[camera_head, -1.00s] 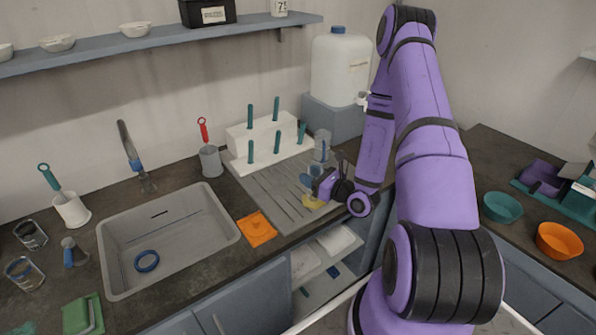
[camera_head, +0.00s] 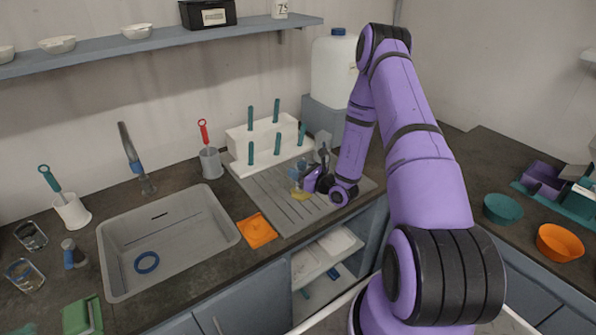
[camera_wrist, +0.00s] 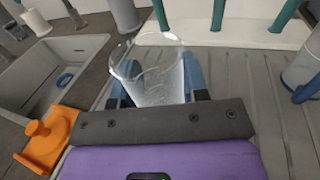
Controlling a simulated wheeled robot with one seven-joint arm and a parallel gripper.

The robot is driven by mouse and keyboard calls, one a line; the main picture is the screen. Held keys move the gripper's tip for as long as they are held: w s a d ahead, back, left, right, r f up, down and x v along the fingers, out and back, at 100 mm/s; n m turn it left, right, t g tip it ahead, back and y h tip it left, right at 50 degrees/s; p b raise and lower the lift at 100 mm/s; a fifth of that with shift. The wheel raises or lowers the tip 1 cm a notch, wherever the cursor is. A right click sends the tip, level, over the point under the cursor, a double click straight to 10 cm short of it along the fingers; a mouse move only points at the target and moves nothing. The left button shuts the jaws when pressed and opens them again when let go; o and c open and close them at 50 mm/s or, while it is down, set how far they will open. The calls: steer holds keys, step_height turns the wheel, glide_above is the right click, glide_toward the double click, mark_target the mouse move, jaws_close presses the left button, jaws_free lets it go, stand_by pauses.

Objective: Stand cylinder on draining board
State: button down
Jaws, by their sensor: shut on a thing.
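My gripper (camera_head: 302,181) is over the draining board (camera_head: 262,186), shut on a clear glass cylinder. In the wrist view the cylinder (camera_wrist: 153,82) sits between the blue fingers of my gripper (camera_wrist: 160,92), its open rim with a spout facing the camera. I cannot tell whether the foot touches the board.
A white drying rack with teal pegs (camera_head: 264,140) stands behind the board. A grey container (camera_head: 322,143) stands at the board's back right. An orange piece (camera_head: 257,230) lies at its front left, beside the sink (camera_head: 120,275). The board's left part is clear.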

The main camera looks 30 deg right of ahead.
steer(key=shift+f, duration=0.15)
steer(key=c, duration=0.6)
jaws_free()
steer(key=shift+c, duration=0.2)
